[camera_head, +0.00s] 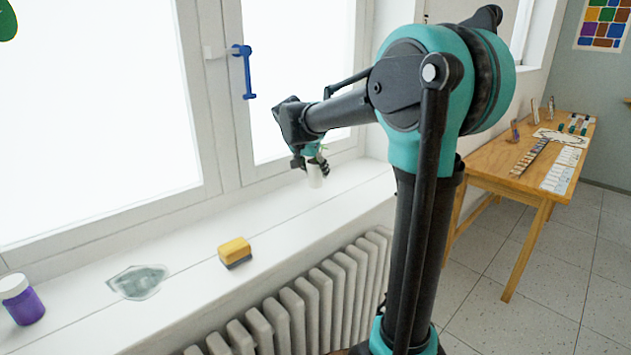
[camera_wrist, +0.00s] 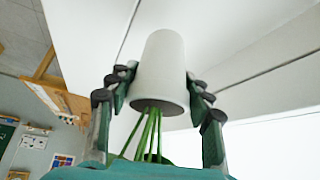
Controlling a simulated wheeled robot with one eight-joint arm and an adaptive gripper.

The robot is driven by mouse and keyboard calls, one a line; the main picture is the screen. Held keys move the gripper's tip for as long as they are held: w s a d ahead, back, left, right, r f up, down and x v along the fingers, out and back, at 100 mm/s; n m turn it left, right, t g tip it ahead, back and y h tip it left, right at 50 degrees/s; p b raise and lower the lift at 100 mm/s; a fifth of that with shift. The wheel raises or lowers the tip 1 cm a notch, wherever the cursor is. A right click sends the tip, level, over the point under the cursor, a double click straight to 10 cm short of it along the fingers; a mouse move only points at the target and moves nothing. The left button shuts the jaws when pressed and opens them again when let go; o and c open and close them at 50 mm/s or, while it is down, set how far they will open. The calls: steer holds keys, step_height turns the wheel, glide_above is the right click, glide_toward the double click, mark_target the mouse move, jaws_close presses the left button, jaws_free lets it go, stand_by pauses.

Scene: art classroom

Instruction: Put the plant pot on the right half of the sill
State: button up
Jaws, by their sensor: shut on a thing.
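The plant pot (camera_head: 315,177) is small and white, with green stems, and is held upright over the right part of the white sill (camera_head: 195,255). My gripper (camera_head: 307,165) is shut on the pot, with its fingers on either side. In the wrist view the pot (camera_wrist: 160,70) sits between the fingers of my gripper (camera_wrist: 158,90), with green stems coming from its dark soil end. That view looks upside down, with the sill at the top. I cannot tell whether the pot's base touches the sill.
A yellow sponge (camera_head: 235,251), a grey-green smear or patch (camera_head: 138,282) and a purple jar with a white lid (camera_head: 22,299) are on the sill further left. The window with a blue handle (camera_head: 246,72) is behind. A radiator (camera_head: 310,300) stands below; a wooden table (camera_head: 480,174) is at right.

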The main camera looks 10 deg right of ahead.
mark_target(315, 180)
steer(key=shift+f, duration=1.9)
steer(key=o, duration=1.4)
steer(key=shift+f, duration=0.1)
steer(key=shift+o, duration=0.2)
steer(key=v, duration=1.2)
